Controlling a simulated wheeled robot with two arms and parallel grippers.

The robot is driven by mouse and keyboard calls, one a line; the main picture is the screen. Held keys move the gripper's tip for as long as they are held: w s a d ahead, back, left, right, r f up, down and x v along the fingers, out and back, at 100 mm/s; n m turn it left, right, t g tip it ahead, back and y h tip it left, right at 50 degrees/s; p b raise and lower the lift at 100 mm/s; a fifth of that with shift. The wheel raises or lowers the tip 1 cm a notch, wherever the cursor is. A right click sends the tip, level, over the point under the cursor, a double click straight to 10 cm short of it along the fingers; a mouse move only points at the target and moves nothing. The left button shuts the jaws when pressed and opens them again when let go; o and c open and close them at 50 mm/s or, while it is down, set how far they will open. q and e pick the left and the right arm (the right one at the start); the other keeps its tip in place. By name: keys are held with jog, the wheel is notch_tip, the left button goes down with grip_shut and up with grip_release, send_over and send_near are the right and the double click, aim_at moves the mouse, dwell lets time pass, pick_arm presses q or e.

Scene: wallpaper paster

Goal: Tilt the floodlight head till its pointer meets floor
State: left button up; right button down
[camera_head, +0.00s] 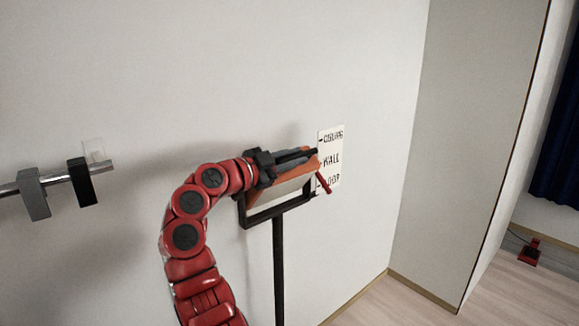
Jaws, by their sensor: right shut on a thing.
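The floodlight head (281,196) has an orange housing and a dark frame around a pale panel, and sits tilted on a dark upright stand (279,270). My right gripper (312,154) is shut on the upper edge of the head. A small red pointer (325,184) sticks out from the head's right side and slants down to the right. It overlaps the bottom line of a white label plate (336,148) on the wall. The lines seem to read ceiling, wall and floor; the bottom one is partly covered. My left gripper is not in view.
At the left, a metal rail (101,167) carries a grey block (34,195) and a black block (80,182) by the wall. A wall corner stands right of the label. A small red object (529,252) lies on the wooden floor at far right, near a dark blue curtain (559,150).

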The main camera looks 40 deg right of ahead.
jog(key=shift+s+f+b, duration=0.4)
jog(key=shift+f+b, duration=0.05)
jog(key=shift+f, duration=0.15)
jog(key=c, duration=0.8)
grip_release()
jog(key=s+a+b, duration=0.1)
jog(key=a, duration=1.6)
jog(key=shift+s+a+b, duration=0.2)
jog(key=shift+b, duration=0.2)
